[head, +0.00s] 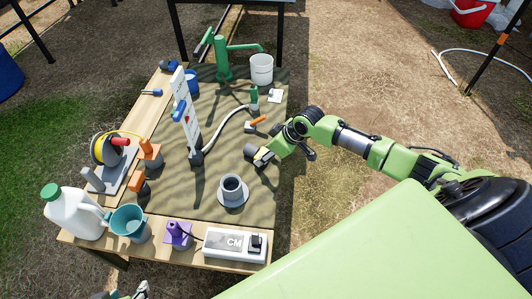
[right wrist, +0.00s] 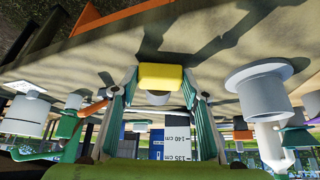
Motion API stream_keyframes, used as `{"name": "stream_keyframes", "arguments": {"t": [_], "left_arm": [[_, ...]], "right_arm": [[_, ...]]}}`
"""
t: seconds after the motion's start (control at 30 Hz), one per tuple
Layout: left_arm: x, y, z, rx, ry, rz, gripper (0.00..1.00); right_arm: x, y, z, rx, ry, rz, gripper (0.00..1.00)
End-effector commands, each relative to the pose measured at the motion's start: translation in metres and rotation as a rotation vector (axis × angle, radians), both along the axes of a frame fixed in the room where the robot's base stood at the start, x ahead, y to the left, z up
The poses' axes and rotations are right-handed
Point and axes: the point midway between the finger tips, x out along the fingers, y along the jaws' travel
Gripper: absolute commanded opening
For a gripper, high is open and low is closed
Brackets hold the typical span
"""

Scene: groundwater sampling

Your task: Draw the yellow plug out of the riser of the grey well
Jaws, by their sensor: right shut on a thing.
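The grey well's riser (head: 232,184) stands on the mat near the front, a short upright tube on a round flange. Its top looks open and dark inside. It also shows in the right wrist view (right wrist: 262,92), to the right. My right gripper (head: 262,158) is behind and right of the riser, apart from it, at the mat's right edge. It is shut on the yellow plug (right wrist: 160,77), whose yellow block sits between the fingertips with a pale round part below it. My left gripper (head: 138,291) shows only partly at the bottom edge, and its jaws are unclear.
A tall white gauge board (head: 186,115) stands mid-mat. A green pump (head: 222,60) and white bucket (head: 261,70) are at the back. A cable reel (head: 107,150), milk-white jug (head: 72,212), teal pitcher (head: 129,224), purple item (head: 177,235) and white box (head: 222,242) line the left and front.

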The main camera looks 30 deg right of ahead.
Motion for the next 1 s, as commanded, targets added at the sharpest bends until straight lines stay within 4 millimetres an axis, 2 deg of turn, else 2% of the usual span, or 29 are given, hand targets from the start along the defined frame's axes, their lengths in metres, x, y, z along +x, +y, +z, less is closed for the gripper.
{"name": "stream_keyframes", "arguments": {"t": [0.03, 0.07, 0.33, 0.37, 0.4, 0.43, 0.77, 0.87, 1.0], "left_arm": [[-0.001, 0.0, -0.001, 0.001, 0.003, 0.0, 0.4], [-0.001, 0.0, -0.001, 0.001, 0.005, 0.0, 0.4], [-0.001, 0.001, -0.001, 0.001, 0.006, 0.002, 0.4], [-0.001, 0.001, -0.001, 0.001, 0.006, 0.002, 0.4], [-0.001, 0.001, -0.001, 0.001, 0.006, 0.002, 0.4], [-0.001, 0.001, -0.001, 0.001, 0.006, 0.002, 0.4], [-0.004, 0.002, -0.003, 0.003, 0.013, 0.002, 0.4], [-0.003, 0.001, -0.003, 0.002, 0.012, 0.002, 0.4], [-0.003, 0.001, -0.002, 0.003, 0.01, 0.001, 0.4]], "right_arm": [[-0.004, 0.0, -0.007, -0.003, 0.012, 0.001, 0.24], [-0.004, 0.0, -0.007, -0.004, 0.013, 0.001, 0.21], [-0.006, -0.001, -0.01, -0.006, 0.018, 0.001, 0.21], [-0.006, -0.001, -0.01, -0.006, 0.018, 0.001, 0.49], [-0.006, -0.001, -0.01, -0.006, 0.018, 0.001, 0.59], [-0.006, -0.001, -0.01, -0.005, 0.017, 0.001, 0.61], [-0.004, -0.001, -0.006, -0.004, 0.009, 0.001, 0.61], [-0.006, -0.002, 0.0, -0.003, 0.008, 0.002, 0.61], [-0.014, -0.008, 0.016, -0.005, 0.007, 0.002, 0.61]]}}
